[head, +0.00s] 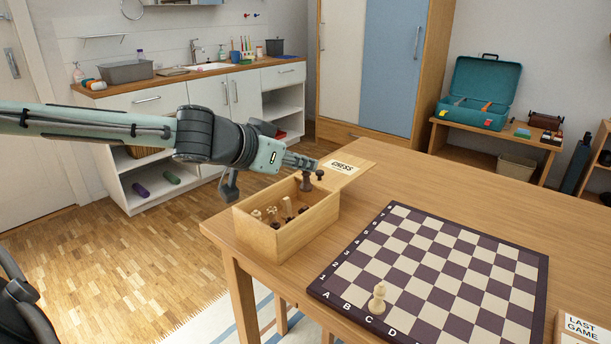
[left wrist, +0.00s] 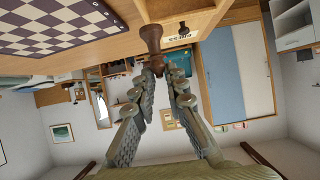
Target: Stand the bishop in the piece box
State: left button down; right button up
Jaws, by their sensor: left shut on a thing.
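My left gripper (head: 306,164) reaches in from the left over the open wooden piece box (head: 290,235). It is shut on a dark brown chess piece (head: 306,183), which I take to be the bishop. In the left wrist view this piece (left wrist: 152,40) sits between the fingertips (left wrist: 164,74), its wide base away from the gripper. The fingers cover its upper end. It looks upright at the far end of the box; I cannot tell if its base touches the floor. Several light and dark pieces (head: 271,213) stand in the box. My right gripper is out of view.
The chessboard (head: 430,270) lies right of the box, with one light piece (head: 377,298) near its front edge. The box's lid, marked CHESS (head: 341,167), lies behind the box. A LAST GAME card (head: 582,328) is at the front right. The table (head: 400,165) is bare behind the board.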

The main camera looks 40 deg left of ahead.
pick_arm(q)
jog(key=w+f, duration=0.1)
jog(key=w+a+f, duration=0.2)
jog(key=w+f, duration=0.1)
jog(key=shift+w+f, duration=0.1)
notch_tip(320, 180, down, 2)
jog(key=shift+f, duration=0.25)
jog(key=c, duration=1.5)
grip_release()
jog(key=shift+c, duration=0.2)
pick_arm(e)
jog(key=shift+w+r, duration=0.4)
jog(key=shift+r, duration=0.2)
